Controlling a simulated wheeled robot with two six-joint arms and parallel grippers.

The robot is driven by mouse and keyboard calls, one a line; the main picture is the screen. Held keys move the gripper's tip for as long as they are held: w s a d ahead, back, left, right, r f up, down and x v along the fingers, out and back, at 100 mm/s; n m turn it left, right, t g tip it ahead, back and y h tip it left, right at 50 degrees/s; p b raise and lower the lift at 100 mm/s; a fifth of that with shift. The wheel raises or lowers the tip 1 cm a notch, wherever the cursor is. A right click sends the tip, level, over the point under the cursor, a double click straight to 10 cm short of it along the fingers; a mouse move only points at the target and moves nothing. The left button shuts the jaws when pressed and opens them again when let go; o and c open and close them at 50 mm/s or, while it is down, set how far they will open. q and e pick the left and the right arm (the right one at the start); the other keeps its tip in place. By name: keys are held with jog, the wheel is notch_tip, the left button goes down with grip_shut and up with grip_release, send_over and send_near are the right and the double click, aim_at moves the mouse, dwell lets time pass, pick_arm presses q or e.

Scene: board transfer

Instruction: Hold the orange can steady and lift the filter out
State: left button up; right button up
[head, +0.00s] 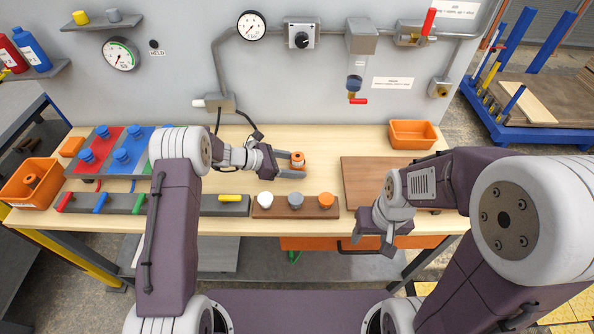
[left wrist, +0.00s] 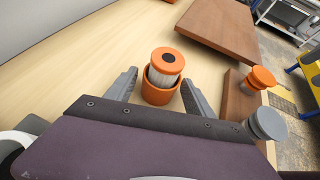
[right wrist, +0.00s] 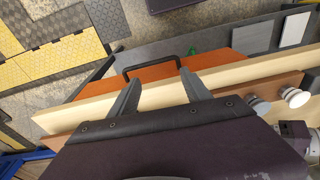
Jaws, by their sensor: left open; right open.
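The orange can (head: 301,168) stands upright on the light wooden table; the left wrist view shows it too (left wrist: 159,96). The filter (left wrist: 165,67), with an orange cap, a dark centre and a pale pleated side, sits in the can with its upper part sticking out. My left gripper (head: 298,166) is open, low over the table, with one finger on each side of the can; in the left wrist view (left wrist: 160,88) gaps show between fingers and can. My right gripper (head: 371,249) is open and empty by the table's front edge, away from the can.
A brown board (head: 365,178) lies right of the can. A wooden strip (head: 265,212) with white, grey and orange knobs lies in front. An orange bin (head: 412,135) stands at the back right. A drawer with a black handle (right wrist: 150,68) is under the table edge, near my right gripper.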

aim_at(300, 157)
pick_arm(q)
jog(key=shift+d, duration=0.1)
jog(key=c, duration=0.9)
pick_arm(e)
jog(key=shift+c, duration=1.1)
jog(key=w+a+m+g+y, duration=0.1)
jog(key=w+a+m+y, duration=0.3)
jog(key=a+m+y, duration=0.55)
jog(key=w+a+m+t, duration=0.1)
jog(key=w+m, duration=0.1)
jog(key=m, duration=0.1)
jog(key=w+a+r+m+t, duration=0.1)
jog(key=w+m, duration=0.2)
jog(key=w+m+t, duration=0.1)
jog(key=w+m, duration=0.1)
jog(key=m, duration=0.1)
jog(key=shift+w+a+r+m, duration=0.2)
jog(key=shift+a+m, duration=0.15)
jog(key=shift+a, duration=0.05)
jog(key=w+d+r+m+t, duration=0.25)
jog(key=w+m+t, duration=0.3)
jog(key=w, duration=0.35)
jog(key=shift+m+y, duration=0.35)
jog(key=shift+m, duration=0.1)
jog(key=x, duration=1.1)
jog(key=shift+w+a+f, duration=0.1)
jog(key=shift+w+f, duration=0.15)
jog(key=shift+f, duration=0.3)
